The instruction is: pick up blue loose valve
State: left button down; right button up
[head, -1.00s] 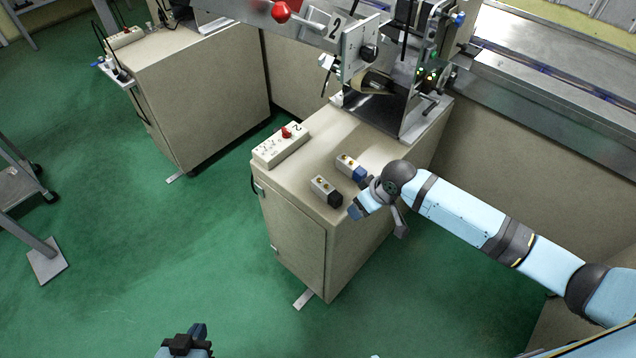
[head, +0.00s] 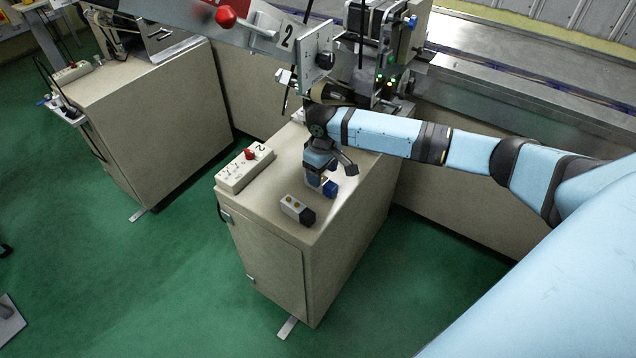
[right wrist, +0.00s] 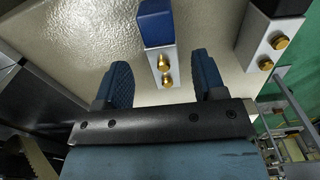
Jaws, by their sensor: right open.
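The blue loose valve, a light metal block with a blue end (head: 330,189) and brass fittings, stands on the cabinet top (head: 265,197). In the right wrist view the valve (right wrist: 155,28) lies just ahead of and between the fingertips, its brass fittings nearest the gripper. My right gripper (head: 322,172) is open over the valve and hides part of it in the head view; its two blue fingers (right wrist: 163,82) are apart in the right wrist view, with nothing gripped. A similar valve with a black end (head: 299,210) lies nearer the cabinet's front edge. My left gripper is out of view.
A white switch box with a red knob (head: 245,168) sits left of the valves. The machine (head: 365,60) stands behind them. The black-ended valve is close beside my right gripper. Green floor (head: 150,290) lies open in front.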

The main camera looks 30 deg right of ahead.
aim_at(323, 180)
jog(key=f, duration=0.4)
jog(key=shift+s+a+f, duration=0.1)
jog(key=shift+s+f, duration=0.1)
jog(key=shift+s, duration=0.1)
jog(key=c, duration=1.1)
jog(key=shift+r, duration=0.1)
